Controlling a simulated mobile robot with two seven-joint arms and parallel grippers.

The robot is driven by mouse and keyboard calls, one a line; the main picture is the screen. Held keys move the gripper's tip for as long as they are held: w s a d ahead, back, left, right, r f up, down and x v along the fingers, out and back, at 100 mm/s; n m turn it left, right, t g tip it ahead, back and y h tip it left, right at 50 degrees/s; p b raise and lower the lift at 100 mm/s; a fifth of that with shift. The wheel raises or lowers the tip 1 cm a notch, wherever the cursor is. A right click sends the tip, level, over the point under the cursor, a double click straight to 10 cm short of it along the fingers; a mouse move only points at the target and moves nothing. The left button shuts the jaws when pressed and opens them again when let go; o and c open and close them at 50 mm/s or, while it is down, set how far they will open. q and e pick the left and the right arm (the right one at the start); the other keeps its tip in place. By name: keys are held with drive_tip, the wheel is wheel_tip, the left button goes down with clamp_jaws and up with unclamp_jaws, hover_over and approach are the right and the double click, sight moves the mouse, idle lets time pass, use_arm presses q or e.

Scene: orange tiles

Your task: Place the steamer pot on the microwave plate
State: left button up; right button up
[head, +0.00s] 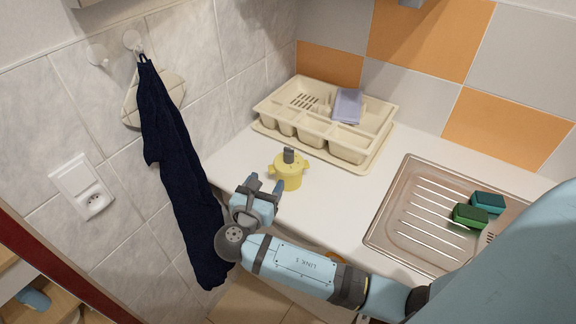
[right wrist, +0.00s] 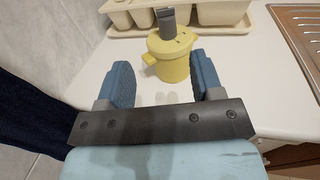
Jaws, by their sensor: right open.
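The steamer pot (head: 288,174) is a small yellow pot with side handles and a dark grey knob on top. It stands upright on the white counter, in front of the beige dish rack. It also shows in the right wrist view (right wrist: 172,62). My right gripper (head: 266,184) is open and empty, just in front of the pot. In the right wrist view its blue fingers (right wrist: 160,82) point towards the pot, which stands beyond the fingertips. My left gripper is not in view. No microwave plate is seen in these frames.
A beige dish rack (head: 264,112) with a lilac item (head: 347,106) stands at the back. A metal sink drainer (head: 400,220) with green sponges (head: 469,216) is at the right. A dark towel (head: 178,165) hangs on the left wall. Counter between pot and drainer is clear.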

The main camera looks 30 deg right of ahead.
sight(288, 151)
drive_tip(key=p+x, duration=0.1)
drive_tip(key=x, duration=0.7)
drive_tip(key=shift+d+r, duration=0.15)
drive_tip(key=shift+d, duration=0.15)
drive_tip(key=shift+w+d+r, duration=0.1)
drive_tip(key=shift+w+d, duration=0.15)
drive_tip(key=shift+d, duration=0.25)
drive_tip(key=p+x, duration=0.1)
drive_tip(key=x, duration=0.3)
drive_tip(key=shift+s+d, duration=0.1)
drive_tip(key=shift+d, duration=0.05)
clamp_jaws()
